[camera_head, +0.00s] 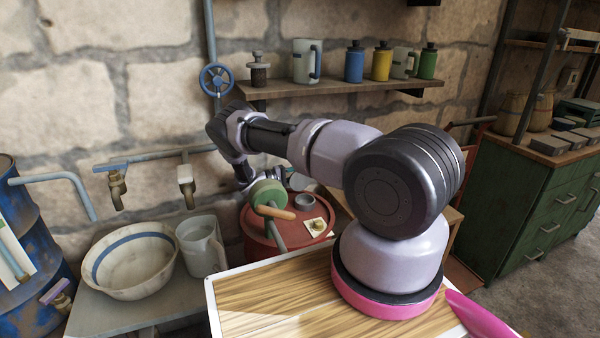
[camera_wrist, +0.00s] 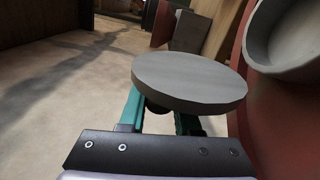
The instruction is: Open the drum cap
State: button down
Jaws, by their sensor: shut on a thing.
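In the wrist view, my gripper (camera_wrist: 160,112) has its teal fingers closed under a flat grey disc, the drum cap (camera_wrist: 190,80). An open grey round neck (camera_wrist: 298,38) stands to the right, on a red surface, and the cap is apart from it. In the head view, the red drum (camera_head: 258,240) stands behind the wooden tabletop, with a grey round part (camera_head: 301,182) on its top. My fingers and the cap are largely hidden there behind a green round fitting.
The green fitting (camera_head: 266,191) with a wooden handle stands in front of the drum top. A white basin (camera_head: 130,262) and a jug (camera_head: 202,247) are at left. A wall shelf (camera_head: 330,88) holds mugs and bottles. A wooden tabletop (camera_head: 270,300) is in front.

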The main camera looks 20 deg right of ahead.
jog(key=c, duration=0.6)
grip_release()
jog(key=shift+r, duration=0.1)
